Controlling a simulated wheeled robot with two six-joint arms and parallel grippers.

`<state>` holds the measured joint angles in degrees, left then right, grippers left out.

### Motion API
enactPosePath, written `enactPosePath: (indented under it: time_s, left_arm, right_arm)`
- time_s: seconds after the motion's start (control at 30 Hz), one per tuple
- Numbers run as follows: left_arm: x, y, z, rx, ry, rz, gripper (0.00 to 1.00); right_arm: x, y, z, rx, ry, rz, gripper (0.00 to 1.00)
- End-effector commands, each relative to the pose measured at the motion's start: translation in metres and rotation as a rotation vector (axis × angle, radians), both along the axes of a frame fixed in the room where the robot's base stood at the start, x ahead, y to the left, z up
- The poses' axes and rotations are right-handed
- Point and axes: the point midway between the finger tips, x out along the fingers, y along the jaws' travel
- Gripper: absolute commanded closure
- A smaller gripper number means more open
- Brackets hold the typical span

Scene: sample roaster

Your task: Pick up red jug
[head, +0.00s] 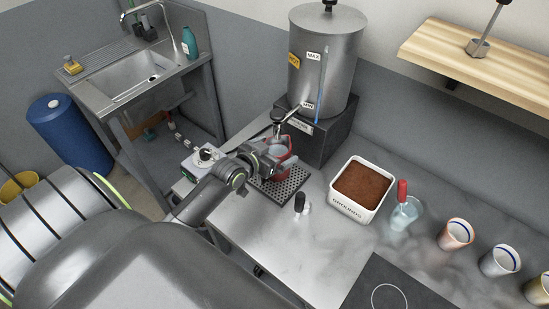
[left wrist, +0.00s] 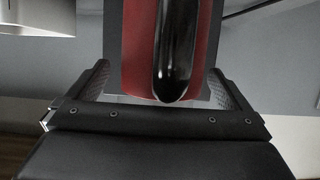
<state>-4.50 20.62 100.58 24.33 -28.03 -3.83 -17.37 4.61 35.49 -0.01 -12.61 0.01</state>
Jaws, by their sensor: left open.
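The red jug (head: 288,163) stands on the drip tray under the tap of the steel urn, partly hidden by my left gripper. My left gripper (head: 268,158) is at the jug, with its arm coming in from the left. In the left wrist view the red jug (left wrist: 205,50) fills the top middle, with its black handle (left wrist: 176,50) facing the camera. The open fingers of the left gripper (left wrist: 165,90) stand on either side of the handle, apart from it. My right gripper is in neither view.
The steel urn (head: 325,60) with its tap stands behind the jug. The drip tray (head: 283,190) lies beneath it. A control box with a knob (head: 205,157) is left of my gripper. A white grounds bin (head: 347,206) and several cups are to the right. The front counter is mostly clear.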

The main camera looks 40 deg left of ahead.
Motion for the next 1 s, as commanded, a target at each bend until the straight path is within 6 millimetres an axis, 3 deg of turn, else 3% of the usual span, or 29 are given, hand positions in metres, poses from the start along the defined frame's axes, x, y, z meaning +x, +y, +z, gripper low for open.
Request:
enactPosePath:
  time_s: [0.13,0.87,1.0]
  left_arm:
    - [-0.0009,0.0006,-0.0004,0.0,0.001,0.0,0.0]
    - [-0.0011,0.0009,-0.001,0.002,0.003,0.001,0.95]
    - [-0.0001,0.0006,0.0014,0.002,-0.003,-0.001,0.95]
  right_arm:
    - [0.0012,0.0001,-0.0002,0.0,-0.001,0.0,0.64]
    - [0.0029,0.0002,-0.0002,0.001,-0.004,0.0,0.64]
    - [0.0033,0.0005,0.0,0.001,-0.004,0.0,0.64]
